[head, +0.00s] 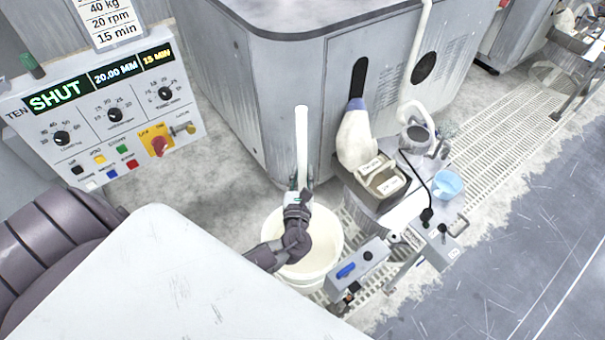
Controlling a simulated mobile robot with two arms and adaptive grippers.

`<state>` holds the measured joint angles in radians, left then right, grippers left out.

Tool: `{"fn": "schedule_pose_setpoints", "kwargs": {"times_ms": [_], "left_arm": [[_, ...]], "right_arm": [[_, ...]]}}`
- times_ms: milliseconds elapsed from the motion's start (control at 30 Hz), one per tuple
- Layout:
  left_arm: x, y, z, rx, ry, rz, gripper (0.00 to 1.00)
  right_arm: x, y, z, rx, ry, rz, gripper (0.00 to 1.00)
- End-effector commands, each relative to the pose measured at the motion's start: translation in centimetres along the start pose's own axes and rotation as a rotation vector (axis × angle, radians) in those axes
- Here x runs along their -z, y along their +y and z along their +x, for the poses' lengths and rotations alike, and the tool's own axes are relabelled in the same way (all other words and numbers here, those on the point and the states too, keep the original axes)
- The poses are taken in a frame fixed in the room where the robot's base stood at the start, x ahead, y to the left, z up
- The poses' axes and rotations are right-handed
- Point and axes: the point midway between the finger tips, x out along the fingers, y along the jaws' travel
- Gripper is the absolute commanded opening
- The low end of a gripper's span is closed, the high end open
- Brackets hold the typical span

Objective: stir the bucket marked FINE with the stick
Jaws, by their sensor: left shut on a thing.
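A white stick (302,140) stands nearly upright in my left gripper (299,188), which is shut on it. The stick's upper part rises clear above the fingers, and its lower end is hidden behind my gripper and wrist. A cream-white bucket (338,252) with pale contents stands on the floor below. My gripper and wrist cover part of its mouth. I cannot tell whether the stick reaches the contents. No FINE marking shows on this bucket from here. My right gripper is out of view.
A control panel (100,115) reading SHUT stands at left. A large grey machine housing (270,95) rises behind the bucket. To the right are a small box with labelled containers (383,182), a light blue tub (447,184) and a grey switch box (358,264). A grated floor strip runs right.

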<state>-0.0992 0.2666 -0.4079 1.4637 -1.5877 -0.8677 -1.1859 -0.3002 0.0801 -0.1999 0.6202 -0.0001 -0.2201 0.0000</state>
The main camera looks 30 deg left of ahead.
Motion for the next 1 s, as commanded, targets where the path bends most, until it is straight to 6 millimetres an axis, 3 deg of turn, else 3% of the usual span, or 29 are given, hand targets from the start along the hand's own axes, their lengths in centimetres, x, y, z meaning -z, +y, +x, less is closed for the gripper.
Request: {"fn": "schedule_pose_setpoints", "kwargs": {"times_ms": [33, 1000], "left_arm": [[-1.3, 0.0, 0.0, 0.000, -0.002, 0.000, 0.00], [-13.0, -0.1, -0.3, 0.000, -0.002, 0.001, 0.00]], "right_arm": [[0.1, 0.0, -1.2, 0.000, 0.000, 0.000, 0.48], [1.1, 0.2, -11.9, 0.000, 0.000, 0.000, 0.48]]}}
